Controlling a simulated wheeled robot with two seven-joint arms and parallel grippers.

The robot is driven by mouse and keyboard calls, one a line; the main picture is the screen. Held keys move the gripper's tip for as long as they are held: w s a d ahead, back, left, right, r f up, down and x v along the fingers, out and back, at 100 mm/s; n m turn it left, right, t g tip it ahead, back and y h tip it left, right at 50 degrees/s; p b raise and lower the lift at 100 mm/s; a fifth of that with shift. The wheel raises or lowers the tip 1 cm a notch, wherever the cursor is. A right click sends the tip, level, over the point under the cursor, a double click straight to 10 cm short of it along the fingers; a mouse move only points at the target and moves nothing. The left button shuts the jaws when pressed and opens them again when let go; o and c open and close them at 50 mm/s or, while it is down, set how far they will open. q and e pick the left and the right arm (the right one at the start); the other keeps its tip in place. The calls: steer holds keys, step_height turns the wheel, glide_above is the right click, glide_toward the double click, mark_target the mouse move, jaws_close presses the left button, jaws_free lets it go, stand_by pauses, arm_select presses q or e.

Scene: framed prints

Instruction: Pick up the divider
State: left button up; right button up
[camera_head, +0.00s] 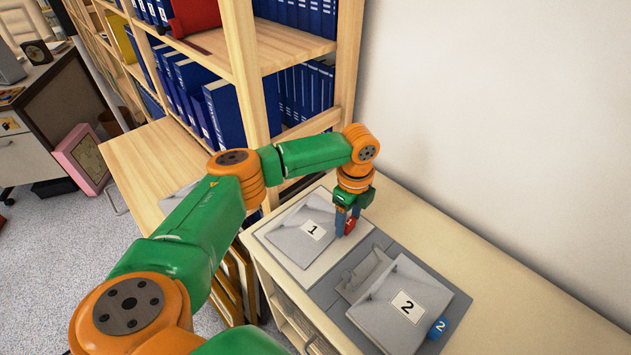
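My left gripper (347,222) points down over the low cabinet, at the right edge of a grey piece labelled 1 (301,230). Its fingers are close around or beside a small red block (350,226); I cannot tell whether they grip it. A second grey piece labelled 2 (401,303) lies nearer, with a small blue block marked 2 (438,327) at its right corner. A narrow grey upright part (366,275) stands at its left; I cannot tell which grey part is the divider. My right gripper is not in view.
The pieces lie on a white mat (283,258) and a darker grey mat (457,310) on the wooden cabinet top (500,285). The top is clear to the right, along the white wall. A bookshelf (252,75) with blue binders rises behind the arm.

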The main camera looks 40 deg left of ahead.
arm_select(q)
jaws_close()
steer(key=shift+r, duration=0.1)
